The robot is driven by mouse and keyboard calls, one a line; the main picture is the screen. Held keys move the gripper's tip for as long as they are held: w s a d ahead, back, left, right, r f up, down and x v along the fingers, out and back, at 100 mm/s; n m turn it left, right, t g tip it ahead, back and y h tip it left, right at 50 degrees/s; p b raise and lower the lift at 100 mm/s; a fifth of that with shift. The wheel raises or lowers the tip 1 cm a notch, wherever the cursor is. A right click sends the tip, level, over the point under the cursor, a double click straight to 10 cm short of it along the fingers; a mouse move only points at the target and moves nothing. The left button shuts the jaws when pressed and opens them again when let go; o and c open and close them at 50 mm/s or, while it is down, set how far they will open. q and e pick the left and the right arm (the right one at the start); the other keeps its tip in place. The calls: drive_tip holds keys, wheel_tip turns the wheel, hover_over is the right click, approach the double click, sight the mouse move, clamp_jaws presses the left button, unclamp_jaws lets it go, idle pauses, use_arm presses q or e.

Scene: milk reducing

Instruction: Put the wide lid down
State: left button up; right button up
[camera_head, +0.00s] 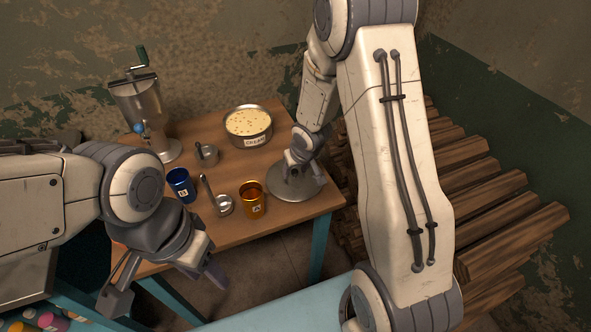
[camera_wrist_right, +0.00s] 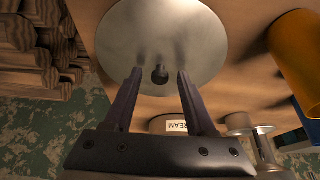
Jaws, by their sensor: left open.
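The wide lid (camera_head: 284,190) is a round grey metal disc at the right front corner of the wooden table. It appears to lie flat on the tabletop. In the right wrist view the lid (camera_wrist_right: 165,30) shows its dark knob (camera_wrist_right: 160,75) between the two fingers. My right gripper (camera_head: 297,172) is above the lid; in the wrist view its fingers (camera_wrist_right: 159,76) stand apart with a gap on each side of the knob. My left gripper (camera_head: 168,285) is open and empty in front of the table's left front part.
Stacked logs (camera_head: 480,180) lie to the right.

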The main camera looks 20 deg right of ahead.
drive_tip(key=shift+s+r+p, duration=0.1)
drive_tip(key=shift+r+p, duration=0.3)
drive_tip(key=shift+r, duration=0.15)
drive_tip(key=p+v, duration=0.7)
drive_tip(key=v, duration=0.4)
drive_tip(key=s+a+r+n+g, duration=0.1)
drive_tip(key=s+a+r+n, duration=0.2)
drive_tip(key=s+a+r, duration=0.5)
drive_tip(key=s+a+r+n+g, duration=0.1)
drive_tip(key=s+a, duration=0.3)
drive_tip(key=s, duration=0.4)
drive_tip(key=s+a+r+n+g, duration=0.2)
drive_tip(key=s+a+r+n, duration=0.1)
drive_tip(key=s, duration=0.5)
drive_tip(key=shift+s+a+r+g+y, duration=0.15)
drive_tip(key=shift+a+r+g+y, duration=0.25)
drive_tip(key=shift+r, duration=0.35)
